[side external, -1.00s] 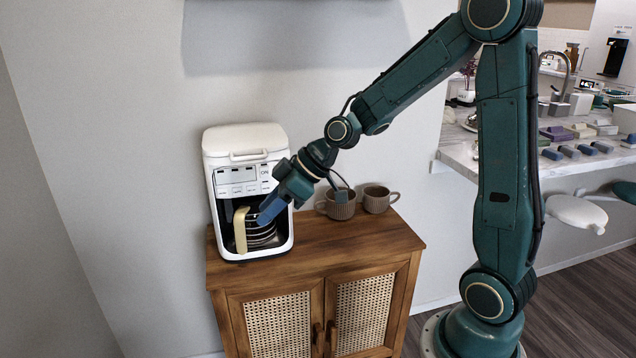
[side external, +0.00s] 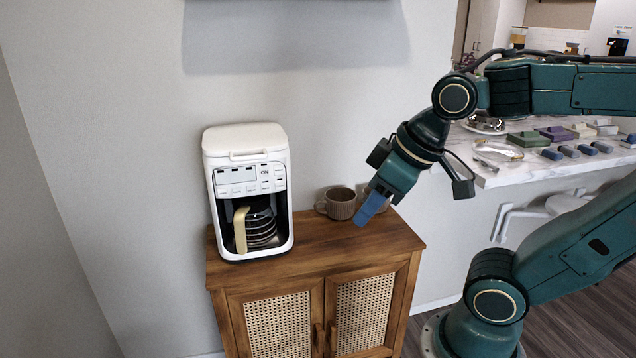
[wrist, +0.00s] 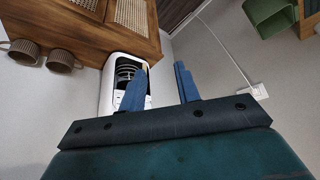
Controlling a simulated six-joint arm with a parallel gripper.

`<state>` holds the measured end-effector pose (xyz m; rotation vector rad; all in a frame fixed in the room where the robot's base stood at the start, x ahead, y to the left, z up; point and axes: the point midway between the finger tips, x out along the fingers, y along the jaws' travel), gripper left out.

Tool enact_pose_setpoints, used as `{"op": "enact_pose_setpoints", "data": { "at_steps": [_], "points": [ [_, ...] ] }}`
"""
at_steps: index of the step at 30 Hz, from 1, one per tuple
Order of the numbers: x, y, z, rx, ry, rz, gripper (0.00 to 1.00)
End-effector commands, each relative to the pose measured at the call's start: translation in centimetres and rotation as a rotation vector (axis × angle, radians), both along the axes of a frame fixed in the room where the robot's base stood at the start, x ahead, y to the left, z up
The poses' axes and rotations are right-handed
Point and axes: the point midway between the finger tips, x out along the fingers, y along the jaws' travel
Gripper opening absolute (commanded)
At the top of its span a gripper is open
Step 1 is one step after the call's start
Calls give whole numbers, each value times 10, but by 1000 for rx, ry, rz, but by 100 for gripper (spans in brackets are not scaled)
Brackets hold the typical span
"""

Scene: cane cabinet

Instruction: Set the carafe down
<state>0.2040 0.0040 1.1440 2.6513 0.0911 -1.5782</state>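The carafe (side external: 263,229) has a dark striped body and a cream handle. It sits upright inside the lower bay of the white coffee maker (side external: 246,150), on the wooden cabinet. In the wrist view the carafe (wrist: 124,72) shows partly behind one finger, inside the coffee maker (wrist: 112,92). My gripper (side external: 364,219) is to the right of the coffee maker, above the cabinet's right part and well apart from the carafe. In the wrist view its two blue fingers (wrist: 161,76) are spread with nothing between them.
Two brown ribbed mugs stand at the cabinet's back: one (side external: 340,203) clear, the other partly behind my gripper. The cabinet top (side external: 310,245) is bare in front of them. A marble counter (side external: 500,170) with small items stands at the right.

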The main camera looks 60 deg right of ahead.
Motion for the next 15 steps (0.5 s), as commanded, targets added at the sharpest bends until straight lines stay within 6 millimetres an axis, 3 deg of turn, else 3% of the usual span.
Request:
{"op": "enact_pose_setpoints", "data": {
  "at_steps": [6,15],
  "points": [
    [-23,-4,1,15,4,-70,32],
    [-25,-4,0,17,6,-81,32]
  ]
}}
